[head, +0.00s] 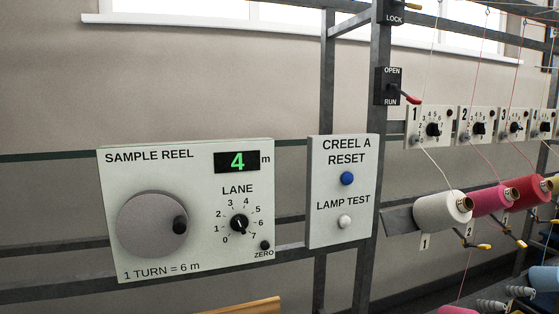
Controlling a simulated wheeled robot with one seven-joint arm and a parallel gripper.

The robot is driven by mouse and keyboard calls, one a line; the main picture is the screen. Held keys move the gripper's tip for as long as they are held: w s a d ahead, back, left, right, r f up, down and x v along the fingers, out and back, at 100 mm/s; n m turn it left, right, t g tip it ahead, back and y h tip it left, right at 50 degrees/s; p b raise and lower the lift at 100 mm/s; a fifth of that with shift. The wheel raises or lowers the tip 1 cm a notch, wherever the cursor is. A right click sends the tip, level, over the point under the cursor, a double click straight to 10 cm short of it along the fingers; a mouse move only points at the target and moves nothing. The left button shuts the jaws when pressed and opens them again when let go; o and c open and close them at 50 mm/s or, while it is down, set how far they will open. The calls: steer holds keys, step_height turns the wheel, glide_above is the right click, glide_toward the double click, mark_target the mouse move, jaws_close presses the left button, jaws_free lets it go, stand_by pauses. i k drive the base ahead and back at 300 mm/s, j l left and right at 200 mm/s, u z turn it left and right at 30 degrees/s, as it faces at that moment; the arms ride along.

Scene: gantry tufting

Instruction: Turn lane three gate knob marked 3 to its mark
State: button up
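The lane three gate plate (503,133), marked 3, is at the right, in a row of white plates on the rack. Its small black knob (515,127) sits amid a printed number scale. The knob is too small for me to tell where it points or to make out a mark. My gripper is not in view.
Plates 1 (422,112) and 2 (465,114) are left of it. A white cone (440,211) and a pink cone (490,201) hang below. The sample reel panel (185,265) reads 4 m. The reset panel (345,225) and a red-handled lever (411,98) stand between.

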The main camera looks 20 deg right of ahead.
mark_target(515, 127)
steer(key=z, duration=2.1)
